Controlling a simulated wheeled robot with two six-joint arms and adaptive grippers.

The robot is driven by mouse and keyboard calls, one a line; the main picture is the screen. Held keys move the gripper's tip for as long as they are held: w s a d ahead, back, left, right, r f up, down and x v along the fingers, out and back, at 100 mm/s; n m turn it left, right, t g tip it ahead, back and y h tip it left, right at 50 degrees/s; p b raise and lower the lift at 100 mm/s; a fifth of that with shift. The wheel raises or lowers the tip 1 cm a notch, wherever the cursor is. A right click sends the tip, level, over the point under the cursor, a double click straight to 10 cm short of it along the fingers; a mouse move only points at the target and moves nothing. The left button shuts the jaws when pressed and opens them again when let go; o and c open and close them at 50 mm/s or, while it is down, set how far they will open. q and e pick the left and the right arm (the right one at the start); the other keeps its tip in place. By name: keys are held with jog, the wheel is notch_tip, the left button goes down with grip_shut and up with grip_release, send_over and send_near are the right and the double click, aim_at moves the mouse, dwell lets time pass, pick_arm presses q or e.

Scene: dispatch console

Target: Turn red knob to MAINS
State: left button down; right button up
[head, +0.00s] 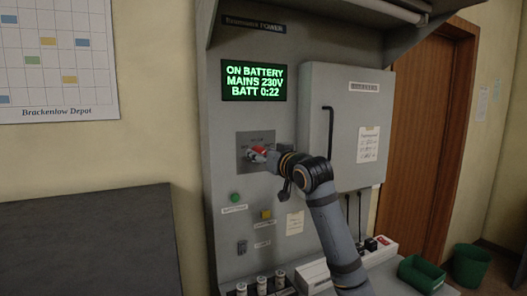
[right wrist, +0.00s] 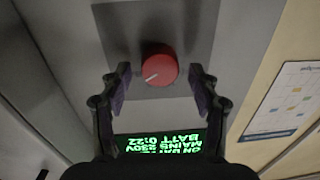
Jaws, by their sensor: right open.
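The red knob (head: 259,150) sits on a grey plate (head: 243,139) on the console front, below the green-lit display (head: 254,81). The display reads ON BATTERY, MAINS 230V, BATT 0:22. In the right wrist view, which is upside down, the knob (right wrist: 160,66) is round with a white mark pointing lower left. My right gripper (right wrist: 160,78) is open, one finger on each side of the knob, with visible gaps on both sides. In the head view the right gripper (head: 262,155) partly covers the knob and plate labels. My left gripper is not in view.
A grey cabinet door (head: 345,120) with a dark handle (head: 328,125) stands right of the knob. Below are a green button (head: 235,198) and a yellow button (head: 266,214). Green bins (head: 470,265) stand at lower right. A dark panel (head: 90,240) fills the lower left.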

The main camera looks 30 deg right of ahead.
jog(key=shift+f, duration=0.1)
jog(key=c, duration=1.2)
jog(key=shift+r+n+p, duration=0.25)
jog(key=shift+n+p, duration=1.05)
jog(key=shift+p, duration=0.1)
jog(key=n+p, duration=0.4)
jog(key=shift+a, duration=0.1)
jog(key=n+p, duration=0.3)
jog(key=shift+n+h, duration=0.3)
jog(key=shift+n, duration=0.1)
jog(key=shift+f+n+g+p, duration=0.15)
jog(key=shift+n+g+p, duration=0.15)
jog(key=shift+n+p, duration=0.25)
jog(key=shift+f, duration=0.1)
jog(key=o, duration=1.2)
jog(key=shift+a, duration=0.1)
